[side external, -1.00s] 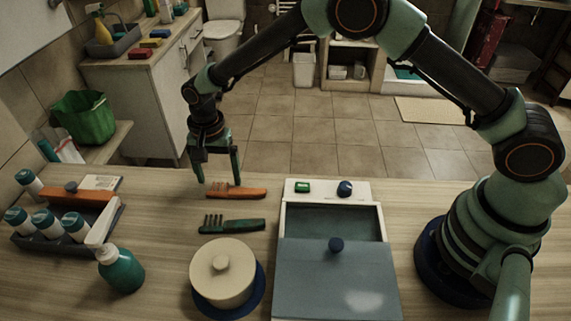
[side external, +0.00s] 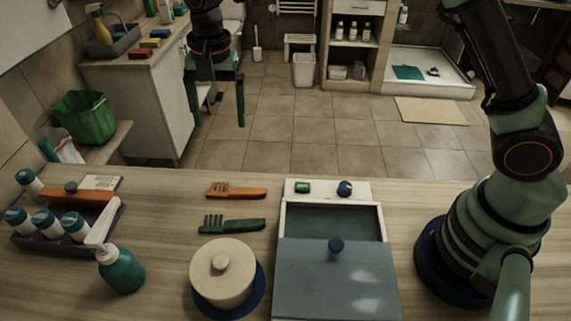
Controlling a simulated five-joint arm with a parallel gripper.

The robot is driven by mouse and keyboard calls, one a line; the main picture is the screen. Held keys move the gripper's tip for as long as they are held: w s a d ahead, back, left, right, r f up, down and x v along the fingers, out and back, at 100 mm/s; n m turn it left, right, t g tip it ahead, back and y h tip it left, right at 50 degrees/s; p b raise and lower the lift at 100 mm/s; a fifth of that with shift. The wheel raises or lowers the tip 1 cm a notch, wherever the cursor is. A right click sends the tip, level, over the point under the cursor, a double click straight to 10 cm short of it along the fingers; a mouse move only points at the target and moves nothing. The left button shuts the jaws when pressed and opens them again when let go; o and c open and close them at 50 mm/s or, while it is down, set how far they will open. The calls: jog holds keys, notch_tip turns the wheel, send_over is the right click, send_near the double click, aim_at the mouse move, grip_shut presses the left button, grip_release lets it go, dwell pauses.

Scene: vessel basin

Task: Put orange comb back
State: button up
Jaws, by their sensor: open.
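The orange comb (side external: 238,192) lies flat on the wooden counter, its teeth end to the left. A dark green comb (side external: 232,226) lies just in front of it, apart from it. My gripper (side external: 218,122) is open and empty, raised well above and behind the orange comb at the upper left. Its two fingers point down and are wide apart.
A box (side external: 285,230) with a blue-grey lid partly covering it stands right of the combs. A cream lidded pot (side external: 223,272) on a blue base stands in front. A teal pump bottle (side external: 121,270) and a bottle caddy (side external: 40,247) stand at left.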

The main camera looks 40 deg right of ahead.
jog(key=s+d+r+n+t, duration=0.35)
jog(key=s+d+r, duration=0.45)
jog(key=d+r, duration=0.3)
jog(key=s+d+f+n+t, duration=0.1)
jog(key=s+d+n, duration=0.3)
jog(key=s+d, duration=0.5)
jog(key=shift+s+f+n, duration=0.35)
jog(key=shift+s+f, duration=0.15)
jog(key=shift+s, duration=0.1)
jog(key=shift+t, duration=0.25)
